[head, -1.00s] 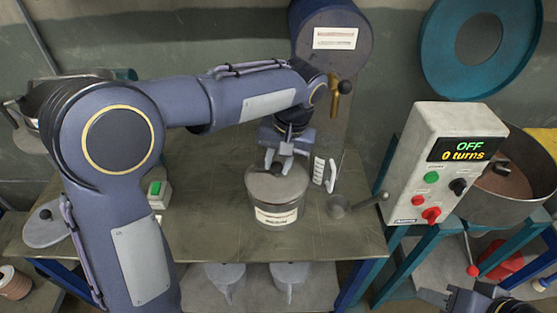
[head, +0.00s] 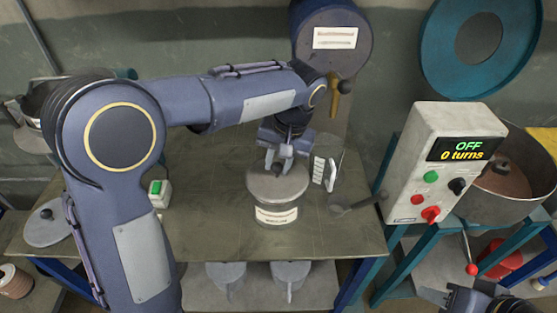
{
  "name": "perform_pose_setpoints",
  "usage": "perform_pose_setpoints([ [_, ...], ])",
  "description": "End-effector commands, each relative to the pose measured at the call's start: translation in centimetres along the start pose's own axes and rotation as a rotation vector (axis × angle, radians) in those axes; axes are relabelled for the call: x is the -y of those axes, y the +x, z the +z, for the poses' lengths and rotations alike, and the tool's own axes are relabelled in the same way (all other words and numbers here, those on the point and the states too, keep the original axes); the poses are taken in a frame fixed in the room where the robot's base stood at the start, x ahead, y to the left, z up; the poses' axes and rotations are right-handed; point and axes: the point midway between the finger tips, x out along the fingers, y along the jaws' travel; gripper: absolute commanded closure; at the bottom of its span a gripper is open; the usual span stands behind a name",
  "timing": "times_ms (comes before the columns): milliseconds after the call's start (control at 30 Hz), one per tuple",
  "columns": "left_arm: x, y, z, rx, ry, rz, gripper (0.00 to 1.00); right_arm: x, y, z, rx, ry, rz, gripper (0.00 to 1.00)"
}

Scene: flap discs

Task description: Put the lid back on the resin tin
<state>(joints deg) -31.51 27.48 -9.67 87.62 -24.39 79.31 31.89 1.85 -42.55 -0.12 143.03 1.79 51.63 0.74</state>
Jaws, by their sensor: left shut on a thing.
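The resin tin (head: 277,214), a round grey can with a white label, stands upright near the middle of the metal table. Its round grey lid (head: 262,187) is level and directly over the mouth, covering it from this angle. I cannot tell whether it is fully seated or slightly above the rim. My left gripper (head: 278,166) reaches down from behind and is shut on the lid's dark knob. My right gripper (head: 440,297) is low at the bottom right, away from the tin, partly cut off; its jaw opening is unclear.
A small box with a green button (head: 159,192) stands left. A control box (head: 446,165) reading OFF, 0 turns, is at right. The front of the table (head: 210,240) is clear.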

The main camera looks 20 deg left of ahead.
Motion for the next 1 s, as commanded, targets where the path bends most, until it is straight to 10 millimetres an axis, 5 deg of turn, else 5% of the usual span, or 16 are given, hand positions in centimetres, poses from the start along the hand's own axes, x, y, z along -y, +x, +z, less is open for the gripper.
perform_pose_setpoints([
  [400,0.00,0.00,-0.01,0.000,0.000,0.000,0.99,0.04,-0.08,-0.04,0.000,0.000,0.000,0.64],
  [433,0.00,0.00,-0.01,0.000,0.000,0.000,0.70,0.04,-0.08,-0.04,0.000,0.000,0.000,0.64],
  [600,0.00,0.00,0.00,0.000,0.000,0.000,0.48,0.04,-0.08,-0.04,0.000,0.000,0.000,0.64],
  [800,0.00,0.02,0.00,0.001,0.000,0.000,0.47,0.04,-0.08,-0.04,0.000,0.000,0.000,0.64],
  [1000,0.00,0.02,0.00,0.001,0.000,0.000,0.27,0.04,-0.08,-0.04,0.000,0.000,0.000,0.64],
])
